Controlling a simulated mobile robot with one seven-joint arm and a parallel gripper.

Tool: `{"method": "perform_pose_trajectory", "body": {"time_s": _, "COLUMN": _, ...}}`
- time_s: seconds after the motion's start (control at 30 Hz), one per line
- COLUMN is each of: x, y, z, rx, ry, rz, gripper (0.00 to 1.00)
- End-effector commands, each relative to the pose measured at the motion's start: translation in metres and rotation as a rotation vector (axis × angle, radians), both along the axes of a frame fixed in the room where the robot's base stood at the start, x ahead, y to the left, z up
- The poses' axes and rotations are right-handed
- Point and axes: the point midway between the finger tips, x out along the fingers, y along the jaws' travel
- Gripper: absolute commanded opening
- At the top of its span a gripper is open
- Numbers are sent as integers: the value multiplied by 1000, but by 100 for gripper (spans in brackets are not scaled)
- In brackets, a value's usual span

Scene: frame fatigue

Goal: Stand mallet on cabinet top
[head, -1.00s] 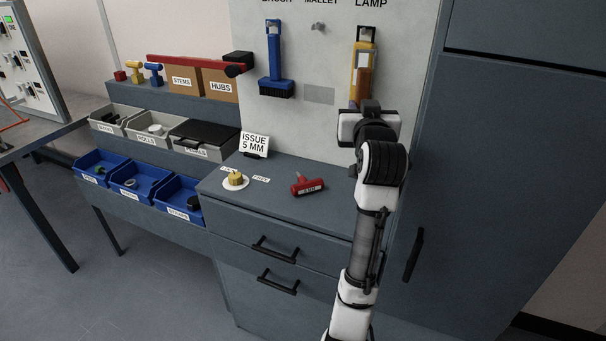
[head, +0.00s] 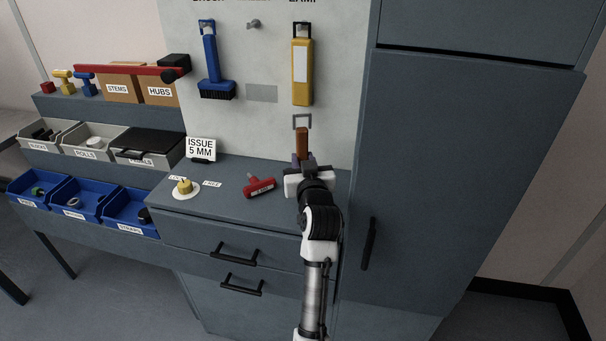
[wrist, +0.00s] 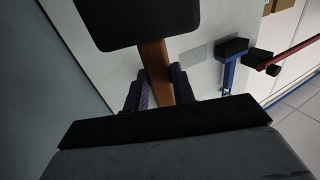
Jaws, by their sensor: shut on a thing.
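The mallet (head: 302,140) has a brown wooden handle with a grey hanging loop at its upper end. My gripper (head: 301,161) is shut on the handle and holds it roughly upright, near the right end of the cabinet top (head: 225,180). In the wrist view the handle (wrist: 155,72) runs between the fingers to the black mallet head, which is on the lower side, as that view is upside down. In the head view the mallet head is hidden behind my gripper. I cannot tell whether it touches the cabinet top.
A red T-shaped tool (head: 260,186), a yellow piece on a white disc (head: 184,187) and an ISSUE 5 MM sign (head: 201,148) stand left on the top. The lamp (head: 302,75) and brush (head: 211,60) hang behind. A tall cabinet (head: 450,170) is close on the right.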

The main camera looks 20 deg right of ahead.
Motion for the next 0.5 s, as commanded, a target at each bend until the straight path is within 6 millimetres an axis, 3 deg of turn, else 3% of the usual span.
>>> {"method": "perform_pose_trajectory", "body": {"time_s": 0.3, "x": -1, "y": 0, "z": -36, "rx": 2, "ry": 0, "rz": -1, "gripper": 0}}
{"method": "perform_pose_trajectory", "body": {"time_s": 0.5, "x": 0, "y": 0, "z": -45, "rx": -1, "ry": -5, "rz": -1, "gripper": 0}}
